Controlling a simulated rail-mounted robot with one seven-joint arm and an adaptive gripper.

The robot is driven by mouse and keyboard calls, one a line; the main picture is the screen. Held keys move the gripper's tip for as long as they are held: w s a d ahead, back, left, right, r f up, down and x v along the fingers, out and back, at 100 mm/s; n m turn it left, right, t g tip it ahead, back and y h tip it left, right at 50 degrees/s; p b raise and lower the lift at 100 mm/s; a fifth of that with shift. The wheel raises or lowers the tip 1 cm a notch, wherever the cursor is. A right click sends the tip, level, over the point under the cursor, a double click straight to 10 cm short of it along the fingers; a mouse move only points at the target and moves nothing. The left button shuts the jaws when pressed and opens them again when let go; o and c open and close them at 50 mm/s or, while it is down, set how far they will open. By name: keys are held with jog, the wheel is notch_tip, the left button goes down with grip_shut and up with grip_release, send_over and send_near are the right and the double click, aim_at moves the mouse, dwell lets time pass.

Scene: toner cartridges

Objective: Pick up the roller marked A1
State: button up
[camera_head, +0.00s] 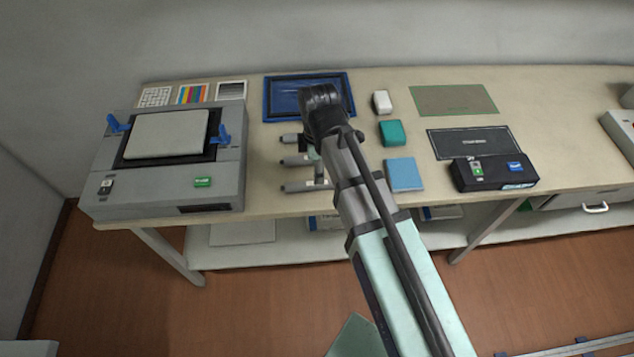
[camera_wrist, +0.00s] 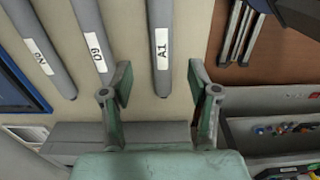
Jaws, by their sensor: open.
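The roller marked A1 (camera_wrist: 160,40) is a grey cylinder with a white label. It is the rightmost of three rollers in the wrist view, and its near end shows between my fingertips. My gripper (camera_wrist: 160,80) is open, with one green finger on each side of that end; I see no contact and cannot tell its height above the table. Beside it lie a roller with a label that looks like O9 (camera_wrist: 92,35) and one whose label is unclear (camera_wrist: 38,45). In the head view the front roller (camera_head: 300,187) appears to be A1; my arm hides my fingers there.
A grey machine with blue levers (camera_head: 172,175) stands left of the rollers. A blue tray (camera_head: 268,102) lies behind them. To the right are a blue box (camera_head: 404,174), a teal block (camera_head: 391,132) and a black device (camera_head: 495,175). The table's front edge is close to A1.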

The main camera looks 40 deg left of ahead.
jog(key=shift+d+f+p, duration=0.2)
jog(key=shift+f+p, duration=1)
jog(key=shift+f, duration=2.25)
grip_shut()
